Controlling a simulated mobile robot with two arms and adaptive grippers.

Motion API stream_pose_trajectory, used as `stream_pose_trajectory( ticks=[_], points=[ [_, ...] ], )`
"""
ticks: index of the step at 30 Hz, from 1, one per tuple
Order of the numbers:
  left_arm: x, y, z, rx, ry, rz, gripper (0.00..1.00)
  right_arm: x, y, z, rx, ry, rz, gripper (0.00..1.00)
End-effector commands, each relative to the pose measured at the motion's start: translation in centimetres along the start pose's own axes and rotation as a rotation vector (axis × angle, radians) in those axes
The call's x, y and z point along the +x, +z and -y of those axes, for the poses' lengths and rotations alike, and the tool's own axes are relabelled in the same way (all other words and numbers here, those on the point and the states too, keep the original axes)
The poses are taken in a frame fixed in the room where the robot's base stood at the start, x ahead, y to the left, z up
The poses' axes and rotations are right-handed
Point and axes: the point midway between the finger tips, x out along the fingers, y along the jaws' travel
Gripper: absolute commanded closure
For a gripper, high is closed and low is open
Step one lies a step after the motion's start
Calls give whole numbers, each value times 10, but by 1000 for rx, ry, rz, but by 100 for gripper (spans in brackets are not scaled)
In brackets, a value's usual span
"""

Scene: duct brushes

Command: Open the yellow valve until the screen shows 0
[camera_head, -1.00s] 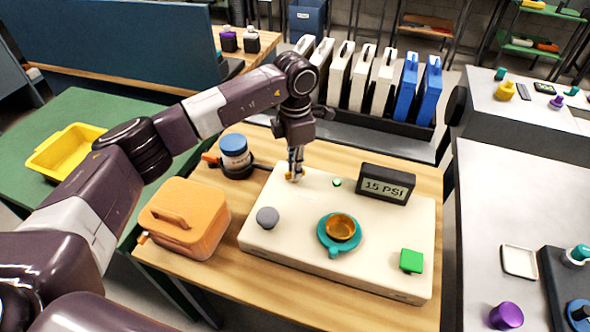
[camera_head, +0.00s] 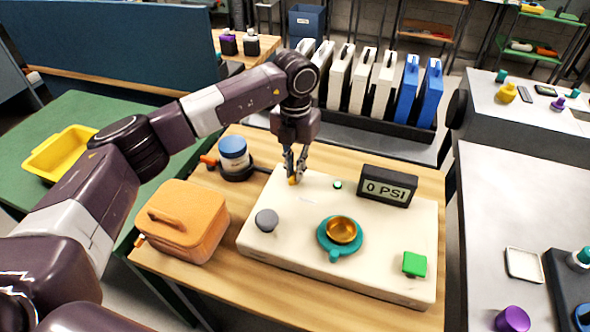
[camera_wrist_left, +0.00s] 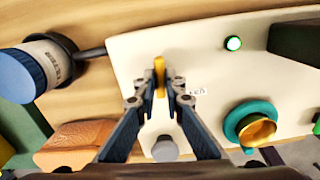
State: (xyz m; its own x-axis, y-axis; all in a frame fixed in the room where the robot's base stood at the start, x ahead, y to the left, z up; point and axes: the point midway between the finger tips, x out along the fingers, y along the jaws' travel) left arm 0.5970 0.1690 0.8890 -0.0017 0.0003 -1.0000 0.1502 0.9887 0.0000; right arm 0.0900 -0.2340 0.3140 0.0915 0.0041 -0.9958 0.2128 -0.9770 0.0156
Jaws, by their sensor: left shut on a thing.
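The yellow valve (camera_wrist_left: 160,76) stands on the far left part of the cream panel (camera_head: 290,267). My left gripper (camera_head: 296,178) reaches down over it from above. In the left wrist view the gripper's fingers (camera_wrist_left: 161,92) are closed around the valve, one on each side. In the head view the fingers hide most of the valve. The screen (camera_head: 386,187) at the panel's back right reads "0 PSI". My right gripper is not in view.
The panel also carries a grey knob (camera_head: 266,220), a teal and gold dial (camera_head: 341,236), a green button (camera_head: 414,264) and a small lit green light (camera_wrist_left: 233,43). An orange case (camera_head: 183,220) and a blue-lidded jar (camera_head: 234,155) stand to the left.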

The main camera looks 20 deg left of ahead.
Motion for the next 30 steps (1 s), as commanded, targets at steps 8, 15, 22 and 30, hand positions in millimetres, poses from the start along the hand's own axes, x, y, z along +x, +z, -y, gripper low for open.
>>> stream_pose_trajectory(
  ticks=[8, 15, 22, 30],
  points=[
    [-3, 2, -1, -47, 0, 7, 100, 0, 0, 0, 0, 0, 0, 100],
    [-3, 2, -1, -50, 0, 8, 100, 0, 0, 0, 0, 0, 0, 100],
    [-3, 2, -1, -49, -1, 7, 80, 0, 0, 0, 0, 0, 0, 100],
    [-1, 1, 0, -47, 0, 3, 73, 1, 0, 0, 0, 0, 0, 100]
  ],
)
